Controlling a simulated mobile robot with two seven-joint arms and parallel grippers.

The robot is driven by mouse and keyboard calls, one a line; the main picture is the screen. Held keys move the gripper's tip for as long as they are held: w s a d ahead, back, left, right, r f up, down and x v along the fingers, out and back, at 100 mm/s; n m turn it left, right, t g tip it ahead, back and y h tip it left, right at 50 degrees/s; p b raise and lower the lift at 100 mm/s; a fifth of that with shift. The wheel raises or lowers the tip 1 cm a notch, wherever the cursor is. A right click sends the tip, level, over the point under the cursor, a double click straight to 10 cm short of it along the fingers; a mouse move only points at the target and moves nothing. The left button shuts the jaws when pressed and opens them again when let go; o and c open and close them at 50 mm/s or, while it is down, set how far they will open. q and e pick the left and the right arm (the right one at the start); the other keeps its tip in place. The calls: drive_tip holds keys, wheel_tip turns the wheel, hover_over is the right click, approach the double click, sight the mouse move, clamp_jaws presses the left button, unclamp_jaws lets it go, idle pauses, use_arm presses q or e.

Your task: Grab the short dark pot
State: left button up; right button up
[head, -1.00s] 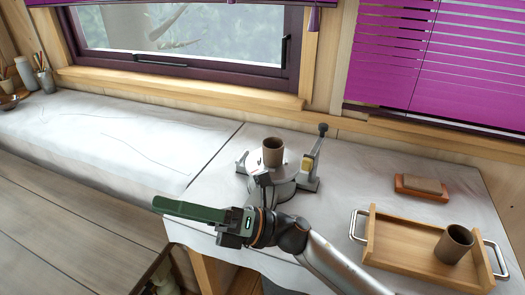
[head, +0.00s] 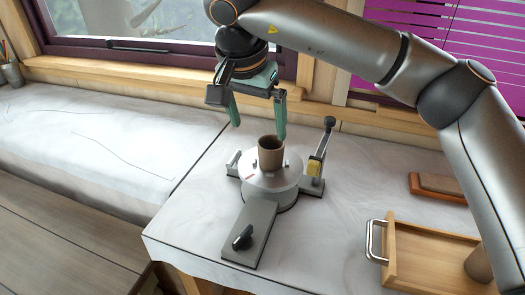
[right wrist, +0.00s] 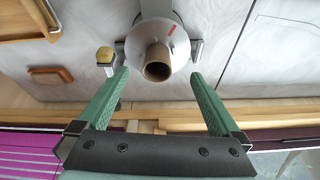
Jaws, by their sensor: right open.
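A short dark brown pot (head: 271,154) stands upright on a round grey turntable device (head: 256,185) on the cloth-covered table. It also shows in the right wrist view (right wrist: 157,64), seen from above with its open mouth between and beyond the fingertips. My right gripper (head: 259,131) is open and empty, its green fingers pointing down just above and behind the pot, apart from it. In the right wrist view the two green fingers (right wrist: 160,80) are spread wide. A second brown pot (head: 480,264) stands in the wooden tray, partly hidden by my right arm. My left gripper is not in view.
The wooden tray (head: 420,262) with metal handles is at the right. A brown block (head: 440,188) lies behind it.

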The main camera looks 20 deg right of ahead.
drive_tip(key=d+r, duration=0.1)
approach(271, 145)
drive_tip(key=s+f, duration=0.2)
drive_tip(key=shift+d+f+h, duration=0.1)
drive_tip(key=shift+f+h, duration=0.25)
drive_tip(key=shift+h, duration=0.05)
drive_tip(key=x, duration=0.3)
drive_tip(key=p+x, duration=0.1)
drive_tip(key=x, duration=0.1)
drive_tip(key=shift+w+f, duration=0.2)
drive_tip(key=shift+w, duration=0.25)
drive_tip(key=c, duration=1.5)
